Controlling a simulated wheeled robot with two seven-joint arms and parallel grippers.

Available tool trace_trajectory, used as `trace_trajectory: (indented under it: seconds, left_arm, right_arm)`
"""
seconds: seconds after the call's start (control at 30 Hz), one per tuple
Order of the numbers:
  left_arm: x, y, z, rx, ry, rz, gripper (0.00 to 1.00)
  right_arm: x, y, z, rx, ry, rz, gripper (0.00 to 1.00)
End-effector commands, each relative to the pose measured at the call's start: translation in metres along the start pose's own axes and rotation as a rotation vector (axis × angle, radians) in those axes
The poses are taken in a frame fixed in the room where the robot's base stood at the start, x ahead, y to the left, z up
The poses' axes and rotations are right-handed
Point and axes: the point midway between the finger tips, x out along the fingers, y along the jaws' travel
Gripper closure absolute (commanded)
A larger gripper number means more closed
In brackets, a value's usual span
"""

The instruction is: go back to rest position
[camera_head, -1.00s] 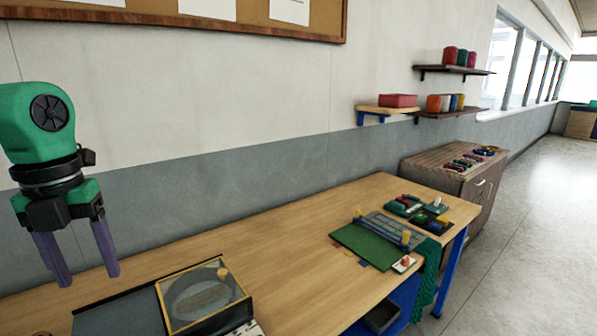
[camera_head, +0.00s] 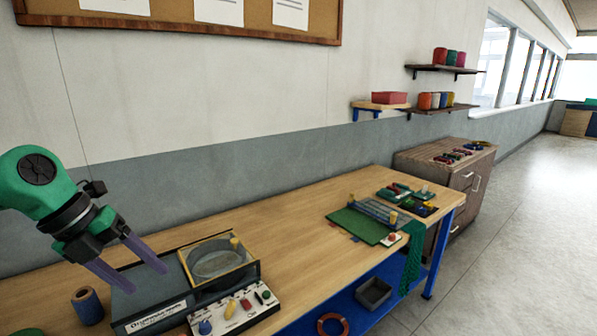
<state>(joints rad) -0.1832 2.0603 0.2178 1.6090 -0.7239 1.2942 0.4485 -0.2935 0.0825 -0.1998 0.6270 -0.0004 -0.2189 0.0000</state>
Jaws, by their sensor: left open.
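My left gripper (camera_head: 142,274) is at the left of the head view, on a green arm, with two purple fingers. It is open with nothing between its fingers. The fingers point down and to the right, in front of the grey, left part of a machine (camera_head: 150,299) on the workbench. I cannot tell whether they touch it. My right gripper is not in view.
The wooden workbench (camera_head: 290,217) runs along the wall. The machine has a yellow-framed clear lid and a front panel of knobs. A spool (camera_head: 87,306) stands beside it. A green mat (camera_head: 366,225) lies farther right. Below are a grey bin (camera_head: 374,292) and orange ring (camera_head: 332,324).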

Motion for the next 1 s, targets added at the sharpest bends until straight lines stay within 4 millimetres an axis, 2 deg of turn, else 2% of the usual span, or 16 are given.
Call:
trace_trajectory:
  seconds: [0.1,0.23,0.37,0.47,0.57,0.63,0.73,0.87,1.0]
  left_arm:
    - [0.026,-0.013,0.010,-0.039,-0.040,-0.205,0.34]
    - [0.049,-0.029,0.026,-0.140,-0.126,-0.470,0.34]
    - [0.065,-0.035,0.051,-0.376,-0.271,-0.783,0.34]
    - [0.079,-0.009,0.074,-0.717,-0.436,-0.997,0.34]
    - [0.107,0.045,0.078,-1.148,-0.590,-1.073,0.34]
    - [0.138,0.086,0.062,-1.459,-0.664,-1.030,0.34]
    - [0.182,0.128,0.020,-1.820,-0.701,-0.882,0.34]
    - [0.223,0.150,-0.038,-2.124,-0.674,-0.664,0.34]
    - [0.251,0.153,-0.098,-2.340,-0.596,-0.433,0.34]
  right_arm:
    - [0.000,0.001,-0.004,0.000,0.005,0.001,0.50]
    - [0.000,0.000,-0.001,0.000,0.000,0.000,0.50]
    - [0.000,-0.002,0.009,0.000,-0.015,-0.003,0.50]
    - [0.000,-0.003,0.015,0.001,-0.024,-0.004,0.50]
    - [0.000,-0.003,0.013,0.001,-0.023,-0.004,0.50]
    - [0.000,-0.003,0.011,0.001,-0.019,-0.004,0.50]
    - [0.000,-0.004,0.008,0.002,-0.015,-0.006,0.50]
    - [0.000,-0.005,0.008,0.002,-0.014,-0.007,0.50]
    - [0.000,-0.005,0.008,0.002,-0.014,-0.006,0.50]
